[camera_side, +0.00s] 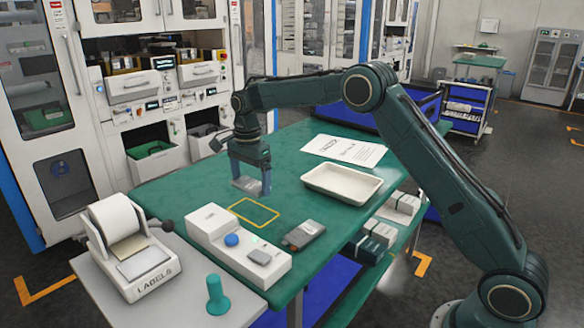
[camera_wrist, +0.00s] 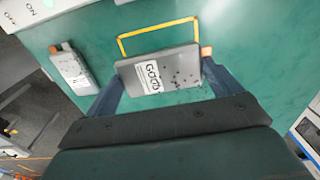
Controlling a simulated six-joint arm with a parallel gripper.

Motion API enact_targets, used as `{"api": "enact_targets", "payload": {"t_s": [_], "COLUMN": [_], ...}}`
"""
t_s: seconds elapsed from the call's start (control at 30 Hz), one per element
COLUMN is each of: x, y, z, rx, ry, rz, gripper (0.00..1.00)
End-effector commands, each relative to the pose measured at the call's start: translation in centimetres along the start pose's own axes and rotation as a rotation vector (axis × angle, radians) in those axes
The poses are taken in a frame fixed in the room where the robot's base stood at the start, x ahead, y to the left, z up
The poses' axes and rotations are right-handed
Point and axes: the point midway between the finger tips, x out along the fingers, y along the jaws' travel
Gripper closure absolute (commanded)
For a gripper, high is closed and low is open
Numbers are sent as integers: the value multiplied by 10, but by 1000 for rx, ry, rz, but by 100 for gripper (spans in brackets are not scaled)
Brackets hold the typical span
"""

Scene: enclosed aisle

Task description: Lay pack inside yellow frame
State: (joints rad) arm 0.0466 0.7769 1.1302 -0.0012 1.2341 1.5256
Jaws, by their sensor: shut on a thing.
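The pack (camera_side: 248,184) is a flat grey block held between the fingers of my gripper (camera_side: 250,180). In the wrist view the pack (camera_wrist: 162,74) shows a white label with dark print, and my gripper (camera_wrist: 160,82) is shut on its two ends. The yellow frame (camera_side: 254,212) is a thin outline on the green table, in front of the pack in the side view. In the wrist view the yellow frame (camera_wrist: 158,35) shows partly, with its near part hidden behind the pack. I cannot tell whether the pack touches the table.
A cream tray (camera_side: 341,185) and a paper sheet (camera_side: 344,150) lie to the right. A label printer (camera_side: 127,240) is at the left.

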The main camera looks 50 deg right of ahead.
Motion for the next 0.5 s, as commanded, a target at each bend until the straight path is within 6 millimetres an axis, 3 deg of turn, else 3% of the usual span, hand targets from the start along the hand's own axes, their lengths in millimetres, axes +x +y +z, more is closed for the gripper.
{"api": "enact_targets", "payload": {"t_s": [0.2,0.5], "x": [23,29], "y": [0,0], "z": [0,0], "rx": [0,0], "ry": [0,0], "rz": [0,0], "gripper": [34,34]}}
